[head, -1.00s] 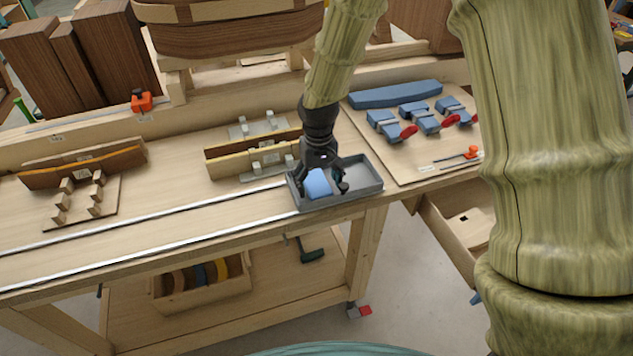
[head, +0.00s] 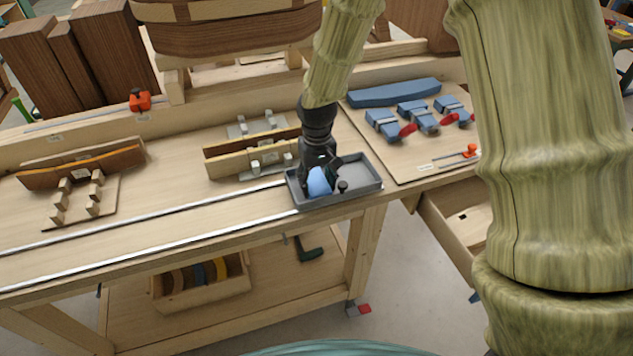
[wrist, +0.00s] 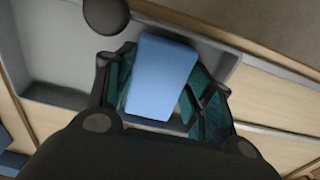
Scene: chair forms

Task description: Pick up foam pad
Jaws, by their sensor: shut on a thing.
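The foam pad (head: 319,182) is a light blue block at the left end of a grey tray (head: 350,196) on the workbench. In the wrist view the pad (wrist: 161,78) stands between the two fingers, with a finger against each side. My gripper (head: 326,180) points down into the tray and is shut on the pad. The wrist view also shows my gripper (wrist: 160,95) with its dark green finger pads at the pad's sides. Part of the pad is hidden by the fingers in the head view. I cannot tell whether it is clear of the tray floor.
A dark round knob (head: 342,186) is in the tray, right of the pad. Wooden forms with clamps (head: 255,155) stand left of the tray. A board with several blue clamps (head: 415,118) lies to the right. Metal rails (head: 150,222) run along the bench front.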

